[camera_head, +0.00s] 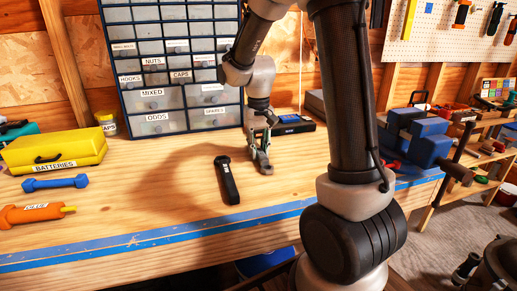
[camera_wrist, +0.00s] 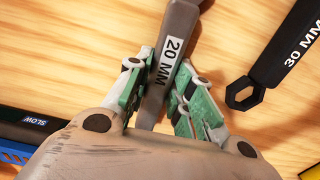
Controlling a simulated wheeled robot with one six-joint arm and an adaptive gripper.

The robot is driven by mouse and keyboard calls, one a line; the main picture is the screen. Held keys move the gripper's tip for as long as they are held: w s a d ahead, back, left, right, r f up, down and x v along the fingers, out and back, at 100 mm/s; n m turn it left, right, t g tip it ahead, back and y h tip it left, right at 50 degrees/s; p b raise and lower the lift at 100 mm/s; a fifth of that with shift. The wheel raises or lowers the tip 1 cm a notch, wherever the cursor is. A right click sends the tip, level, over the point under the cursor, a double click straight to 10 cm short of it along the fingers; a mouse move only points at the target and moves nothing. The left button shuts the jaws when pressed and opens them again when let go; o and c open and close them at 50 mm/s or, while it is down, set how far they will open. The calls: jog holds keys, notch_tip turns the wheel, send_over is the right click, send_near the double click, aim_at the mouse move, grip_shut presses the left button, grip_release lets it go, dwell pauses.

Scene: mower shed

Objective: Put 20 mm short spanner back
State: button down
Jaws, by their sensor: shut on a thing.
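The 20 mm spanner (camera_wrist: 181,22) is grey, with a white "20 MM" label, and runs up out of the top of the wrist view. My gripper (camera_wrist: 165,78) is shut on it, with green-padded fingers on both sides of the handle. In the head view my gripper (camera_head: 258,140) points down at the bench, with the spanner (camera_head: 263,166) low between its fingers. I cannot tell whether the spanner touches the wood.
A black 30 mm spanner (camera_wrist: 270,60) lies close by on the bench (camera_head: 150,215); it also shows in the head view (camera_head: 227,180). A black-and-blue "SLOW" item (camera_head: 293,124) is behind my gripper. The drawer cabinet (camera_head: 180,70) stands behind. A yellow batteries case (camera_head: 55,148) is left.

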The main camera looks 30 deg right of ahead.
aim_at(258, 148)
jog(key=shift+f, duration=0.1)
jog(key=c, duration=1.3)
grip_release()
jog(key=shift+o, duration=0.2)
notch_tip(258, 148, up, 11)
jog(key=s+r+n+t, duration=0.1)
jog(key=s+t, duration=0.1)
jog(key=s, duration=0.9)
jog(key=s+d+r+n+t, duration=0.1)
jog(key=s+r+t, duration=0.1)
jog(key=s, duration=0.9)
jog(key=shift+t, duration=0.3)
